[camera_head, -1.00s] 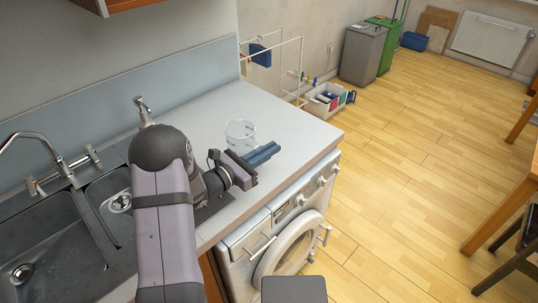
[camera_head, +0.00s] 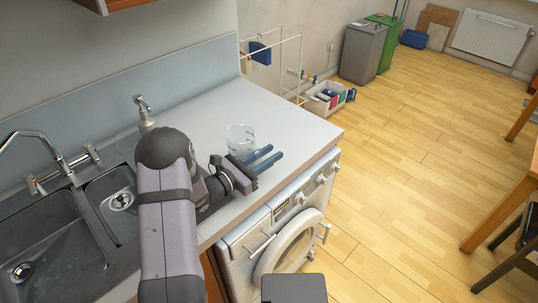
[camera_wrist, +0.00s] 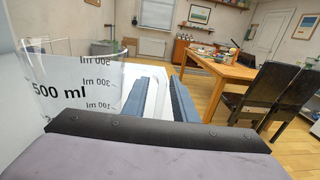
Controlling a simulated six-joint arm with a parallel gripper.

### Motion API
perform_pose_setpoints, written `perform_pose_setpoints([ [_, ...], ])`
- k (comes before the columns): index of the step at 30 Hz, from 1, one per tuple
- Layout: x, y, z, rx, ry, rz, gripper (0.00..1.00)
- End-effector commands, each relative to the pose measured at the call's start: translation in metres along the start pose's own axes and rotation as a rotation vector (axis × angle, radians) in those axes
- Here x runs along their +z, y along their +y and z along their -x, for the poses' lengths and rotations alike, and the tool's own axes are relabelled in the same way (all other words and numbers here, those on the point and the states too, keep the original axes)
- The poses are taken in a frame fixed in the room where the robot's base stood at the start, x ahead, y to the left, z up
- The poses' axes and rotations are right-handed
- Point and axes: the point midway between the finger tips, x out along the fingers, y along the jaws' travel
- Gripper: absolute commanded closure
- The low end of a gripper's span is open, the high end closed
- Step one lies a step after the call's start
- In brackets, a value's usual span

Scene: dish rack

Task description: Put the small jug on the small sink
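The small jug (camera_head: 240,139) is a clear measuring jug standing upright on the grey counter, near its right end. It also shows in the wrist view (camera_wrist: 75,90), large at the left, with "500 ml" markings. My gripper (camera_head: 268,160) is just to the right of and in front of the jug, low over the counter. Its two blue fingers are apart with nothing between them, also in the wrist view (camera_wrist: 166,100). The jug is outside the fingers, on their left. The small sink (camera_head: 122,202) is a dark basin with a round drain, left of my arm, partly hidden by it.
A larger sink (camera_head: 48,255) with a tap lies at the far left. A soap dispenser (camera_head: 145,112) stands behind the small sink. A washing machine (camera_head: 285,240) is under the counter's front edge. The counter behind the jug is clear.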

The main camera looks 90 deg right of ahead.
Motion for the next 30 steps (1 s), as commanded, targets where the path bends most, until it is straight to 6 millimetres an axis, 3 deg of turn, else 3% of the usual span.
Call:
perform_pose_setpoints([
  [8,0.002,0.000,0.000,0.000,0.000,0.001,0.74],
  [21,-0.006,-0.001,0.059,0.004,-0.001,-0.001,0.74],
  [30,-0.005,-0.002,0.073,0.000,0.000,0.000,0.74],
])
